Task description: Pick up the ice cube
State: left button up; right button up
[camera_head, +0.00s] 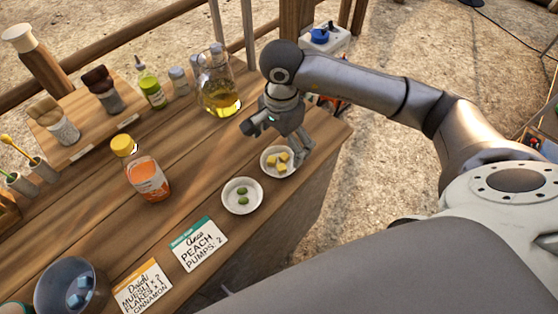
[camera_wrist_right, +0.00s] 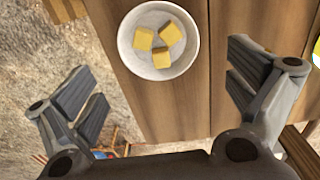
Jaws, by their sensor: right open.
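Pale blue cubes that look like ice (camera_head: 78,299) lie in a dark blue-grey bowl (camera_head: 52,277) at the lower left of the head view. My right gripper (camera_head: 303,150) is open and empty at the far right end of the counter, well away from that bowl. It is above or beside a small white dish (camera_head: 264,168) with yellow cubes (camera_head: 278,162). In the right wrist view the white dish (camera_wrist_right: 122,43) and its yellow cubes (camera_wrist_right: 161,43) lie ahead, between the lines of the spread fingers (camera_wrist_right: 165,92). My left gripper is not in view.
A second white dish (camera_head: 230,204) holds green pieces. An orange bottle (camera_head: 149,178), a glass jug (camera_head: 217,92) and two order cards (camera_head: 200,243) (camera_head: 143,289) stand or lie on the wooden counter (camera_head: 180,215). A rack of jars (camera_head: 85,125) is at the back left.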

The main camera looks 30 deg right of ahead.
aim_at(279, 157)
jog(key=shift+a+f, duration=0.1)
jog(key=shift+f, duration=0.25)
jog(key=f, duration=0.1)
jog(key=f+p, duration=0.1)
jog(key=f, duration=0.2)
jog(key=shift+s+a+p, duration=0.25)
jog(key=shift+p, duration=0.15)
jog(key=shift+w+f, duration=0.1)
jog(key=shift+f, duration=0.2)
jog(key=shift+c, duration=0.7)
jog(key=c, duration=0.9)
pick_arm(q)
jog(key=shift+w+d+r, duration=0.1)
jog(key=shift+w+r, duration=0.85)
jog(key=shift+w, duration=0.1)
pick_arm(e)
jog(key=shift+o, duration=0.2)
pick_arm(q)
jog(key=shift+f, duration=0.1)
pick_arm(e)
jog(key=shift+r, duration=0.15)
